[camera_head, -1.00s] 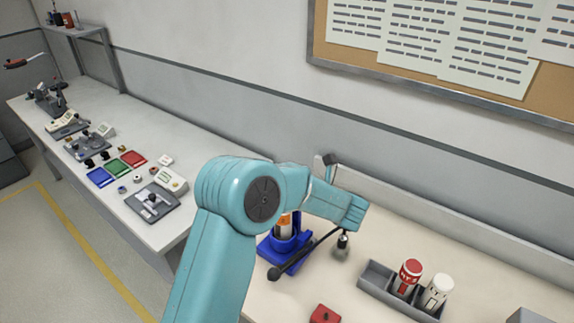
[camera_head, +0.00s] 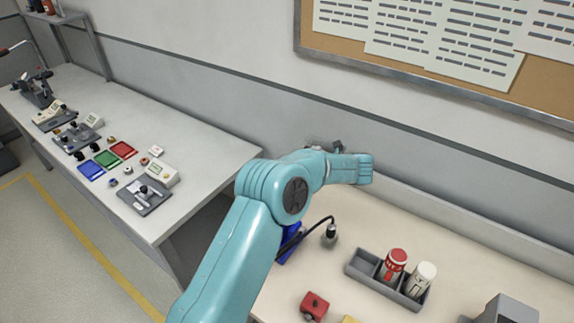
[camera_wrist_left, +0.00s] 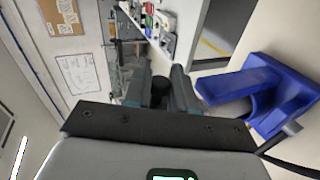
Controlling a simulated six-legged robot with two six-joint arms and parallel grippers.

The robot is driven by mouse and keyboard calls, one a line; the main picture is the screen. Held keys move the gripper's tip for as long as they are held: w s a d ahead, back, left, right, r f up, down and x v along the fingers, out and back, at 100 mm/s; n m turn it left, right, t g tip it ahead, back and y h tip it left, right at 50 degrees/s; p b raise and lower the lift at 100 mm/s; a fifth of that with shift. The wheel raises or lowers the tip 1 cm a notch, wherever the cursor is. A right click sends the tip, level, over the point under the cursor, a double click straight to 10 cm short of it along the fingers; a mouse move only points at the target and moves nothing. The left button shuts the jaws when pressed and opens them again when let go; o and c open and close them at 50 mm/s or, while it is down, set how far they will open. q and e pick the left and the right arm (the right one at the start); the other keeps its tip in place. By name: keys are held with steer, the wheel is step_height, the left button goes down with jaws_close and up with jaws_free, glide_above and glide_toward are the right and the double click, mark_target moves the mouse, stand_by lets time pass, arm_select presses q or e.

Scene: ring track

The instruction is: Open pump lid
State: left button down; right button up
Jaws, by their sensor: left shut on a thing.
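The blue pump body (camera_head: 292,240) stands on the near bench, mostly hidden behind my left arm; a black hose runs from it to a small grey fitting (camera_head: 331,238). In the left wrist view the blue pump (camera_wrist_left: 262,88) is to the right of the fingers, apart from them. My left gripper (camera_wrist_left: 161,78) is shut on a dark knob-like part (camera_wrist_left: 160,90). In the head view the left gripper (camera_head: 333,147) is high behind the pump, near the wall. A grey, see-through piece (camera_head: 318,142) shows beside it; I cannot tell whether this is the lid.
A grey tray (camera_head: 360,268) with red and white bottles stands right of the pump. A red block (camera_head: 314,306) lies in front. A second bench (camera_head: 190,150) with devices and coloured trays stands at the left, across a gap.

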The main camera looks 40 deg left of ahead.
arm_select(q)
steer(key=shift+w+f+m+g, duration=0.2)
steer(key=shift+w+m+g, duration=0.1)
steer(key=shift+m+g, duration=0.1)
stand_by(0.3)
steer(key=c, duration=1)
jaws_free()
steer(key=shift+b+v, duration=0.65)
steer(key=shift+v, duration=7.5)
